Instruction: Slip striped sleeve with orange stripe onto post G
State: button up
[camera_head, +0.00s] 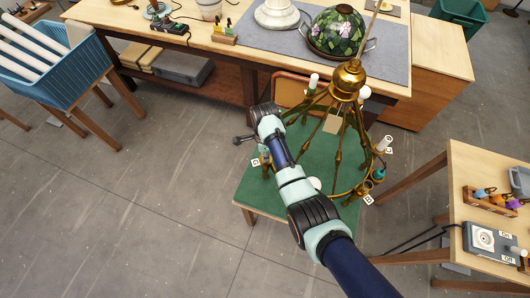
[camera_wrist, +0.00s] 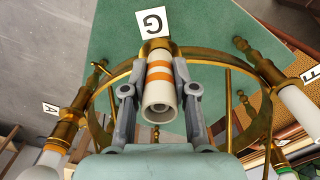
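The sleeve with orange stripes (camera_wrist: 160,88) is white, with its open end towards the wrist camera. It stands in line with the brass cup of post G (camera_wrist: 157,46), which lies just behind its far end beside the G tag (camera_wrist: 152,22). How far it sits over the post is hidden. My gripper (camera_wrist: 159,72) has its two grey fingers close on either side of the sleeve and looks shut on it. The brass chandelier (camera_head: 346,80) stands on a green-topped stand (camera_head: 250,190) in the head view. My arm hides the sleeve there.
A workbench (camera_head: 420,60) stands behind, a side table (camera_head: 470,160) at right, and a blue basket (camera_head: 62,72) at left.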

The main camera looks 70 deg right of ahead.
jog(key=o, duration=0.5)
notch_tip(320, 180, up, 8)
jog(key=shift+f, duration=0.2)
dwell(0.3)
